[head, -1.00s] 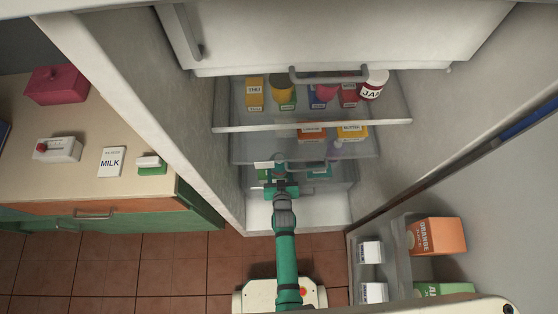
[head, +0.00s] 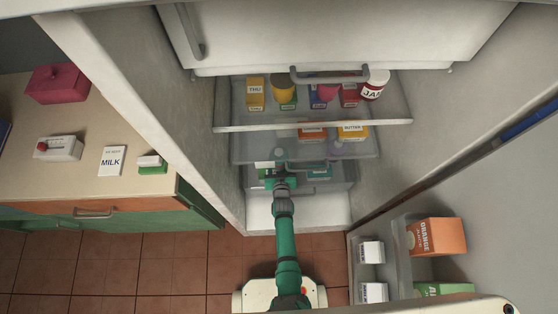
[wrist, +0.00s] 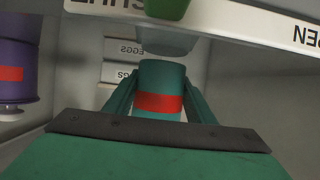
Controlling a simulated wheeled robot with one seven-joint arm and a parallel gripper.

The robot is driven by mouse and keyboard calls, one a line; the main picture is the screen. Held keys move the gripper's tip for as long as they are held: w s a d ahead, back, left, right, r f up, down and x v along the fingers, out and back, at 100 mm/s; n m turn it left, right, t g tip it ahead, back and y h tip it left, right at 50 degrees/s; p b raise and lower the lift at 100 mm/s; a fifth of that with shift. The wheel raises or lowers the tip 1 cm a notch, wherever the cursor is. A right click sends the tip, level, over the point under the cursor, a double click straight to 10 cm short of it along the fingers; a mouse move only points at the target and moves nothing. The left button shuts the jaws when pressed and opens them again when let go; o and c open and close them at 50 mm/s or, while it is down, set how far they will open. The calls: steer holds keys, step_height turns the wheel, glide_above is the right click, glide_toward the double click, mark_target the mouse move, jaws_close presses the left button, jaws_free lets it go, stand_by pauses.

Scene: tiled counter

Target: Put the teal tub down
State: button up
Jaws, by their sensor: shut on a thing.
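My gripper (wrist: 161,88) is shut on the teal tub (wrist: 157,76), with one finger on each side of it in the wrist view. The tub has a red band and a pale top, and looks about upright. My gripper (head: 281,182) also shows in the head view, inside the open fridge at its lower level. The tub cannot be made out clearly there.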

steer(key=shift+w+f, duration=0.25)
stand_by(0.3)
steer(key=o, duration=1.2)
steer(key=shift+f, duration=0.1)
steer(key=shift+o, duration=0.2)
